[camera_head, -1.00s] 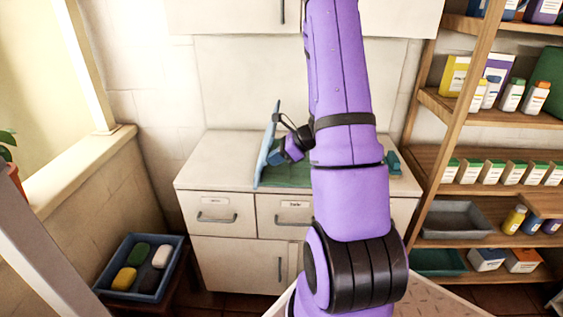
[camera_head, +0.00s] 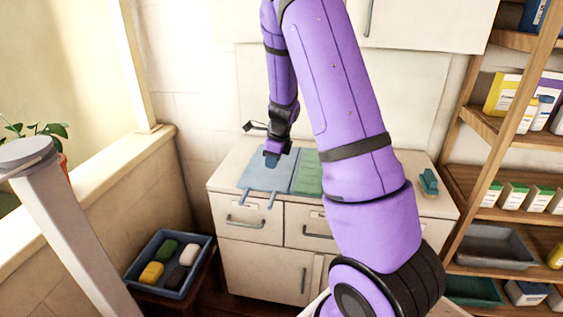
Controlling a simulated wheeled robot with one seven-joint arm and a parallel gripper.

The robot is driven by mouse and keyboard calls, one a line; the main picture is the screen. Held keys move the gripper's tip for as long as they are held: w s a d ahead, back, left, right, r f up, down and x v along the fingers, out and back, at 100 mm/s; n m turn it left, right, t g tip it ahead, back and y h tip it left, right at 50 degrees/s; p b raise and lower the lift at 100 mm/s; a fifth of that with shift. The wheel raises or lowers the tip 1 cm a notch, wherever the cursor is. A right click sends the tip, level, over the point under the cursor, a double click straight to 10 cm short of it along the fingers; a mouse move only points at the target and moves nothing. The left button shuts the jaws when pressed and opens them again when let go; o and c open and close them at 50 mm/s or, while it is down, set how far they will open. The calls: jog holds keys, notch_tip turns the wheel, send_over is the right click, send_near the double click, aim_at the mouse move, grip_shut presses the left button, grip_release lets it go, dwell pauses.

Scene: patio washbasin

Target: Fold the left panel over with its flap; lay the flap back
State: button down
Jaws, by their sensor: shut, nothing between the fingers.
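The light-blue left panel (camera_head: 260,182) lies flat on the left of the cabinet top. Two narrow blue strips stick out past its front edge. A green ribbed section (camera_head: 308,178) lies flat against its right side; my arm hides part of what is to the right. I cannot make out a separate flap. My gripper (camera_head: 271,160) points down over the back part of the blue panel, shut and empty. Its blue fingertips are at or just above the panel; I cannot tell whether they touch.
A teal object (camera_head: 428,183) sits on the right end of the cabinet top (camera_head: 232,172). A blue tray (camera_head: 140,278) with several coloured soap-like blocks stands low at the left. A shelf unit (camera_head: 480,187) with bottles and boxes stands on the right.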

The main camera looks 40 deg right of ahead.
aim_at(242, 199)
jog(key=w+a+f+g+h, duration=0.4)
jog(key=w+f+g, duration=0.1)
jog(key=f, duration=0.2)
jog(key=w+a+f+g+h, duration=0.3)
jog(key=w+a+f+g, duration=0.1)
jog(key=f, duration=0.4)
jog(key=shift+w+a+f+g+h, duration=0.15)
jog(key=shift+w+f+g+h, duration=0.2)
jog(key=shift+w, duration=0.4)
